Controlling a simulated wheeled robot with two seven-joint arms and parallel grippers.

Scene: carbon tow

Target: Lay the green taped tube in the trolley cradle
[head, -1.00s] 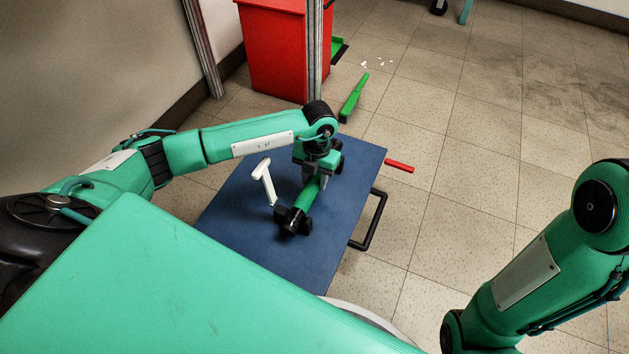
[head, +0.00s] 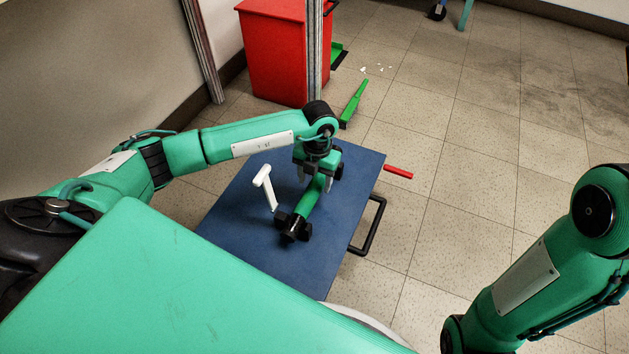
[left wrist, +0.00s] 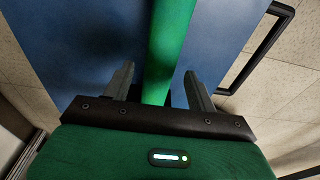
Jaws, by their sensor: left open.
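The green tube (head: 308,200) lies across the blue trolley top (head: 235,205), its near end in a black cradle block (head: 292,226). Its far end is hidden under my left gripper, where part of another dark block shows. My left gripper (head: 315,179) is over the far part of the tube, open, with one finger on each side. In the left wrist view the tube (left wrist: 169,45) runs between the two spread fingers (left wrist: 160,88), with a gap on both sides. My right arm shows at the right, but its gripper is out of view.
A red bin (head: 272,50) and a green brush (head: 354,103) are beyond. Floor at right is clear.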

